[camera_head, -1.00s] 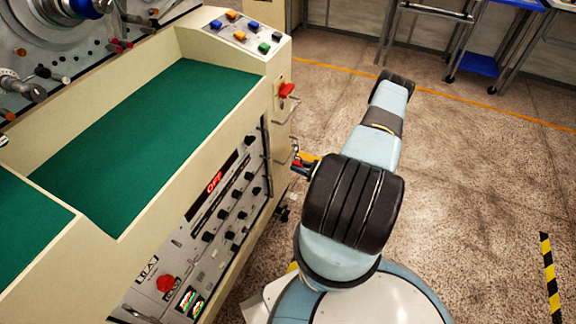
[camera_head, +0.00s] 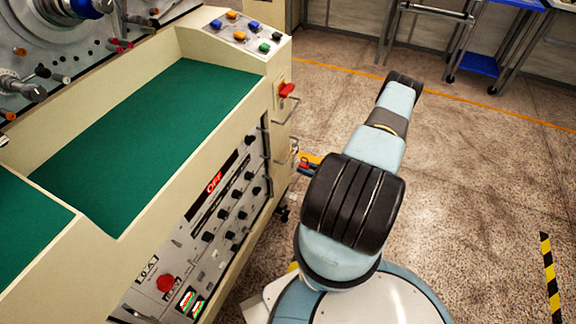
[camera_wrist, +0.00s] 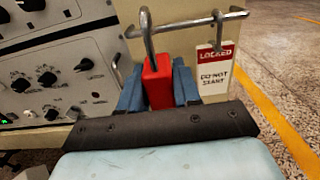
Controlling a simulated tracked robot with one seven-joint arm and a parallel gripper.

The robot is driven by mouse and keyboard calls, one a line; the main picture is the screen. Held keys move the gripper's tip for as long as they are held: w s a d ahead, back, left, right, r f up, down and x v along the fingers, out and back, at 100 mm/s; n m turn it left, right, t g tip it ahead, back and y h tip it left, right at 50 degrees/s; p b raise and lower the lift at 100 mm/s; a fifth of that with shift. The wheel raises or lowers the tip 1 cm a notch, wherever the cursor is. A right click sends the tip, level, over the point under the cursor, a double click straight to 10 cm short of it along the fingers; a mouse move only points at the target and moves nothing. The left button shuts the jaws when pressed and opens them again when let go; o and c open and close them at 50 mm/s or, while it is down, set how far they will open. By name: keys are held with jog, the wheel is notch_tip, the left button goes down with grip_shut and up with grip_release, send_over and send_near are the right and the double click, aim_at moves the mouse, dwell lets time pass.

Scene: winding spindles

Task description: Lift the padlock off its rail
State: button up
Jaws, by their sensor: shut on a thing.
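The red padlock (camera_wrist: 158,84) is in the middle of the wrist view, with its steel shackle (camera_wrist: 147,32) rising above its body. The shackle is at the left part of the metal rail (camera_wrist: 188,25), and appears looped around it. My gripper (camera_wrist: 158,88) has a blue finger on each side of the padlock body and is shut on it.
A white and red "LOCKED DO NOT START" tag (camera_wrist: 214,72) hangs from the rail, right of the padlock. The machine's control panel (camera_wrist: 55,75) is close on the left. A red switch (camera_head: 287,90) is on the machine's end. Open floor (camera_head: 470,190) lies to the right.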

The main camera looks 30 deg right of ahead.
jog(key=s+d+r, duration=0.2)
jog(key=s+d, duration=0.2)
jog(key=s, duration=0.1)
jog(key=shift+s+d+r, duration=0.25)
jog(key=shift+s+r, duration=0.15)
